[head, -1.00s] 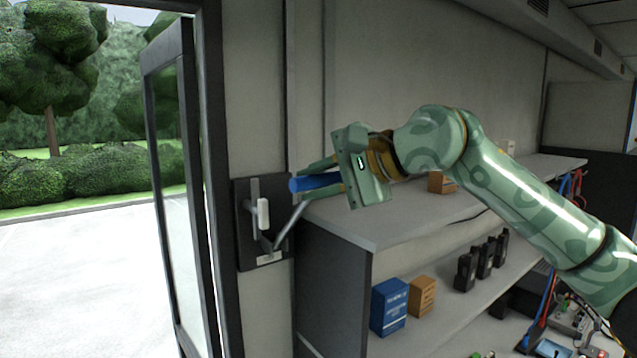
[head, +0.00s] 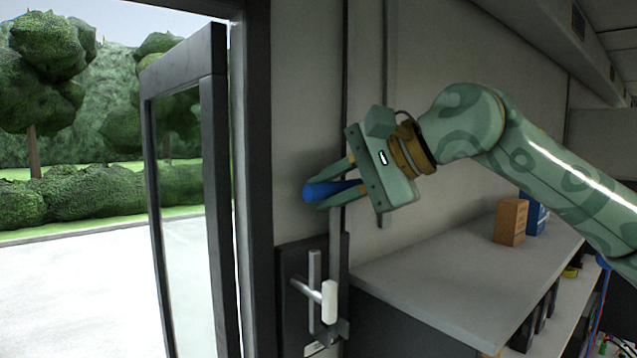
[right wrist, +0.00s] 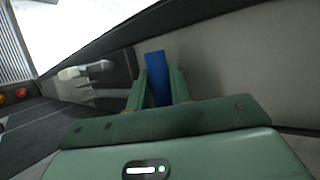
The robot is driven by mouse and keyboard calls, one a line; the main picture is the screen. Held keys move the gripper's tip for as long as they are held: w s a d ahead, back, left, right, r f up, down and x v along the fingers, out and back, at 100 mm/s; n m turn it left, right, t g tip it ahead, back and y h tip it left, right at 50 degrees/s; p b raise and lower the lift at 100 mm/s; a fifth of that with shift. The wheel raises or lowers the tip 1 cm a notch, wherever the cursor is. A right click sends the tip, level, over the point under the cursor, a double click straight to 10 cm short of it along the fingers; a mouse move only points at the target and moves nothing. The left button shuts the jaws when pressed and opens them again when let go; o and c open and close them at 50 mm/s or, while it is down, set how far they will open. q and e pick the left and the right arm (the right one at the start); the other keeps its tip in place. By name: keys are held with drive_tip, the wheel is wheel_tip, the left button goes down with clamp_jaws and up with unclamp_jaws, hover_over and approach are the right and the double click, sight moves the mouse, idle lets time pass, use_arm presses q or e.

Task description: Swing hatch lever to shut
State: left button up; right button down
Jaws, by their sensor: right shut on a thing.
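The hatch lever is a grey bar (head: 336,235) with a blue grip (head: 316,191) at its top end. The bar stands about upright above a dark wall plate (head: 293,325) beside the door frame. My right gripper (head: 322,190) is shut on the blue grip, one finger above it and one below. The blue grip also shows between the fingers in the right wrist view (right wrist: 156,75). On the plate are a grey rail and a white block (head: 329,301). My left gripper is in neither view.
A glass door (head: 185,200) with a dark frame stands open at the left, with pavement and trees outside. A grey shelf (head: 440,270) lies below my right arm, holding an orange box (head: 510,221) and a blue box. The wall around the lever is clear.

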drive_tip(key=shift+w+d+f+h, duration=0.2)
drive_tip(key=shift+w+h, duration=0.1)
drive_tip(key=c, duration=1.3)
unclamp_jaws()
drive_tip(key=shift+a, duration=0.1)
drive_tip(key=shift+w, duration=0.2)
drive_tip(key=shift+s+d+r, duration=0.1)
drive_tip(key=shift+d+r, duration=0.05)
drive_tip(key=shift+d, duration=0.05)
drive_tip(key=b+v, duration=0.2)
drive_tip(key=v, duration=0.3)
drive_tip(key=shift+d+r, duration=0.1)
drive_tip(key=shift+r, duration=0.1)
drive_tip(key=shift+b+v, duration=0.5)
drive_tip(key=shift+v, duration=4.75)
